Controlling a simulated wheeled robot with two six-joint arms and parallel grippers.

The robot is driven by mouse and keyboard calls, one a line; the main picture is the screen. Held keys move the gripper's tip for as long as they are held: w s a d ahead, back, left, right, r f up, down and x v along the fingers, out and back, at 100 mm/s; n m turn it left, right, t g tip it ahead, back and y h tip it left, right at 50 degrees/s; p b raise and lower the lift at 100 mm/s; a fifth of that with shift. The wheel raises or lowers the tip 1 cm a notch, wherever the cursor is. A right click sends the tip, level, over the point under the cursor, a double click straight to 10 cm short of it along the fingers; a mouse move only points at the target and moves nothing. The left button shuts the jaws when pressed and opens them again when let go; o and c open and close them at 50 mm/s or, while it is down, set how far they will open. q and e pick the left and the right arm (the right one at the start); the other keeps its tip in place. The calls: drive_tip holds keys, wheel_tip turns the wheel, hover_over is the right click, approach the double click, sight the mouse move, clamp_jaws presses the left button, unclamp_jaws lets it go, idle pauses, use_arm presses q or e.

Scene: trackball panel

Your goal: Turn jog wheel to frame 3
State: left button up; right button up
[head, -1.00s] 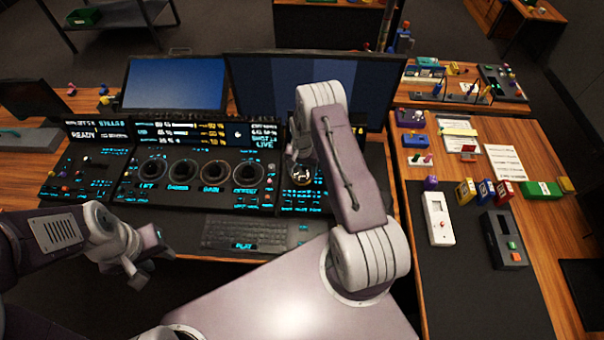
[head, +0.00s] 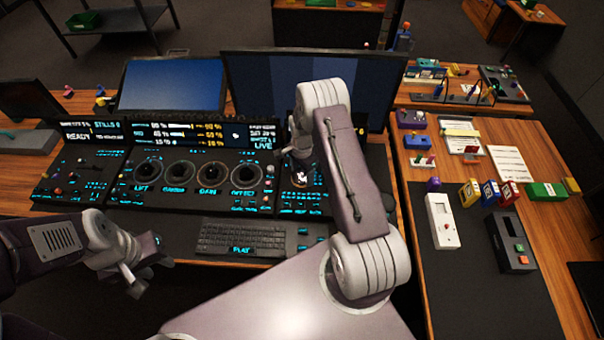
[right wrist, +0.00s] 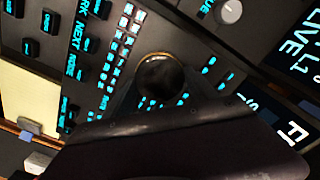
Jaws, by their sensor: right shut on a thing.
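The jog wheel appears to be the dark round knob (right wrist: 160,76) in the middle of the right wrist view, among small lit keys. In the head view the wheel's spot on the right part of the console is mostly hidden by my right arm. My right gripper (head: 300,172) points down there and is shut on the knob; its fingertips are hard to make out. My left gripper (head: 150,276) hangs empty in front of the console at the left, its fingers apart. The frame number cannot be read; the arm covers part of the console display strip (head: 190,134).
The console (head: 150,200) has several large dials left of my right gripper. A keyboard (head: 240,240) lies in front. Two monitors stand behind, one blue (head: 172,84). The right-hand table holds a white device (head: 441,222), a black box (head: 512,240) and small coloured blocks.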

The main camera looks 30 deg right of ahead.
sight(301, 175)
drive_tip(key=shift+w+r, duration=0.1)
idle(0.4)
drive_tip(key=o, duration=1.4)
wheel_tip(301, 175, up, 9)
drive_tip(key=shift+r+b, duration=0.1)
drive_tip(key=shift+b, duration=0.55)
drive_tip(key=shift+a, duration=0.1)
